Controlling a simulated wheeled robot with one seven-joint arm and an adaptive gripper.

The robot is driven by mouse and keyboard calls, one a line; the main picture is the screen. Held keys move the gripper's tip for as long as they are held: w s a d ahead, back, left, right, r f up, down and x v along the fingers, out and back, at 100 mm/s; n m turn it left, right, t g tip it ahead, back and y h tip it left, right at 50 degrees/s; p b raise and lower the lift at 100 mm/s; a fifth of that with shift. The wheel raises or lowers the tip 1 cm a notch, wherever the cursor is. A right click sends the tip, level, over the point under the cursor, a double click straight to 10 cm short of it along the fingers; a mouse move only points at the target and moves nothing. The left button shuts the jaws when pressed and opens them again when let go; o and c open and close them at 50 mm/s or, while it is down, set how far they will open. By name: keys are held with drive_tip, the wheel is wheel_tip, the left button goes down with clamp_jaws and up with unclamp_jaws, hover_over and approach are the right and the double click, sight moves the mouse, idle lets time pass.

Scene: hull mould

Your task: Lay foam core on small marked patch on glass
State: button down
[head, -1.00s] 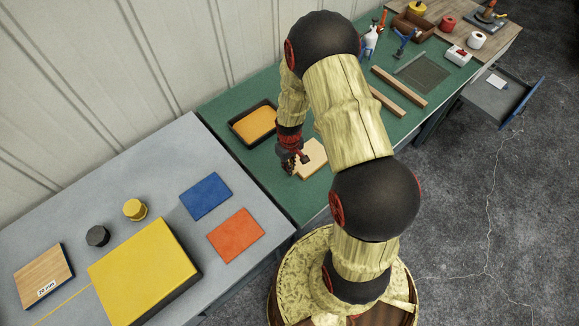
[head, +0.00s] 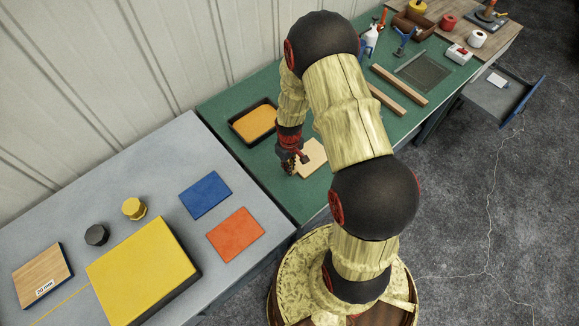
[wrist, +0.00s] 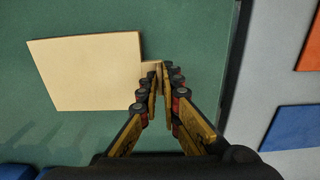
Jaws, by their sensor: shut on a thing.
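A flat tan panel, which looks like the foam core (head: 313,157), is over the green bench top beside my gripper (head: 288,166). In the wrist view the panel (wrist: 88,74) lies left of the fingertips, with a small tab at its right edge. My gripper (wrist: 161,72) is shut on that tab, with the fingers close together. I cannot tell whether the panel touches the bench or is slightly raised. A dark grey mesh patch (head: 424,72) lies farther along the green bench. I cannot pick out a small marked patch for certain.
A black tray (head: 236,122) with orange filling stands behind my gripper. Two wooden strips (head: 405,87) lie to the right. The grey bench (head: 150,170) at left holds a blue sheet (head: 206,195), an orange sheet (head: 236,235) and a yellow block (head: 143,262).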

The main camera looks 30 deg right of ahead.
drive_tip(key=c, duration=1.9)
unclamp_jaws()
drive_tip(key=shift+o, duration=0.8)
drive_tip(key=o, duration=0.4)
drive_tip(key=shift+c, duration=0.2)
drive_tip(key=shift+r, duration=0.1)
drive_tip(key=shift+r+p, duration=2.2)
drive_tip(key=shift+r, duration=1.25)
